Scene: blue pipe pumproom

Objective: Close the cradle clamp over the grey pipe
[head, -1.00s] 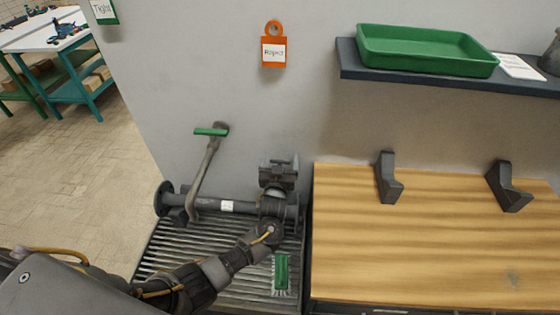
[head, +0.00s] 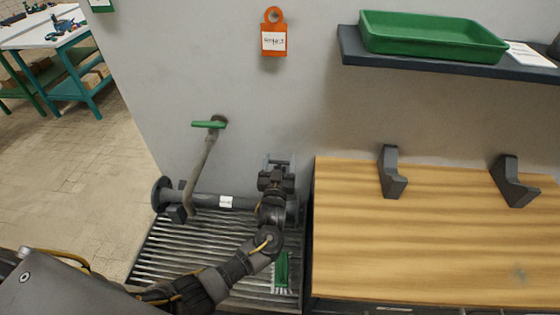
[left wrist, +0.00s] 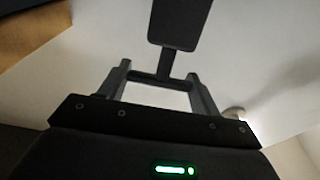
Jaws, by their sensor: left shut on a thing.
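The grey pipe (head: 238,202) lies level above a ribbed grate, low against the wall, with a flange at its left end and a white label. My left gripper (head: 277,166) is above the pipe's right end in the head view. In the left wrist view its fingers (left wrist: 162,84) are shut on a dark crossbar of a T-shaped part (left wrist: 180,24), with a stem and broad block beyond. This seems to be the cradle clamp; my arm hides most of it in the head view. I cannot tell how far the clamp is closed. My right gripper is not in view.
A green-handled lever (head: 208,124) rises left of the arm. A green-handled brush (head: 282,269) lies on the grate (head: 190,238). A wooden bench (head: 430,245) with two dark brackets is at right, below a shelf with a green tray (head: 430,38). An orange tag (head: 273,38) hangs on the wall.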

